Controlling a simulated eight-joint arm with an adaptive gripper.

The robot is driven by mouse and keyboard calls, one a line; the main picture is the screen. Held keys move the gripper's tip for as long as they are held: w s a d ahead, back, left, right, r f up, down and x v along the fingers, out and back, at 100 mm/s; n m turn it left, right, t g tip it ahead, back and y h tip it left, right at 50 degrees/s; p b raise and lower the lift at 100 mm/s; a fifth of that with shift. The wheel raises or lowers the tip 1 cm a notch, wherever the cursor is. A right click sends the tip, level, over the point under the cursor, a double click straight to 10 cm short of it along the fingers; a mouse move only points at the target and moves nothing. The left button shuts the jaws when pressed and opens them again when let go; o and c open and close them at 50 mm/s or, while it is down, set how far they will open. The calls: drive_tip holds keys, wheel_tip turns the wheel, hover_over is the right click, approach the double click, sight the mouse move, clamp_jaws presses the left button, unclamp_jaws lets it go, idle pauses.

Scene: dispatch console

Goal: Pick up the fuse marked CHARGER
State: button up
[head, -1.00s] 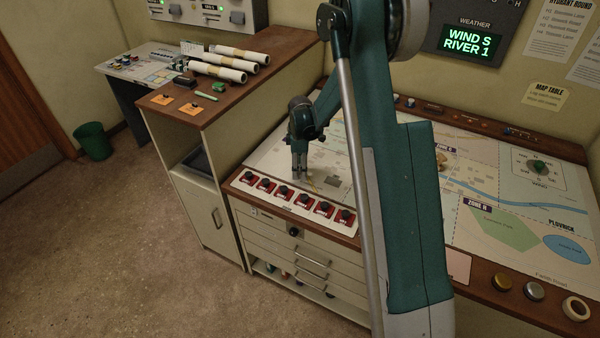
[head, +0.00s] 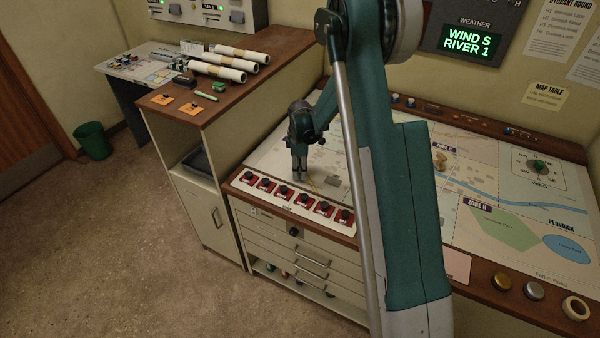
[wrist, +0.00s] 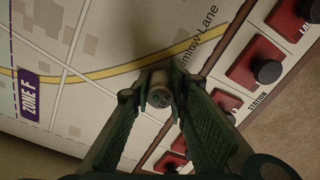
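My gripper (wrist: 158,97) points down over the map table, near the row of red switch blocks; it also shows in the head view (head: 300,178). In the wrist view its two fingers close in on both sides of a small grey-tan cylinder (wrist: 159,95), which looks like a fuse. Its round end with dark dots faces the camera. The fingertips appear to touch its sides. No CHARGER marking is readable on it. Its lower end is hidden, so I cannot tell whether it touches the map. In the head view the fuse cannot be made out clearly.
Several red blocks with black knobs (head: 285,193) line the map table's front edge, close to my gripper. A map (head: 480,200) covers the tabletop. Rolled papers (head: 230,70) lie on the cabinet at left. A tan piece (head: 441,161) stands on the map to the right.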

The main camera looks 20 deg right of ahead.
drive_tip(key=shift+c, duration=0.7)
drive_tip(key=shift+r, duration=0.1)
drive_tip(key=shift+r, duration=4.9)
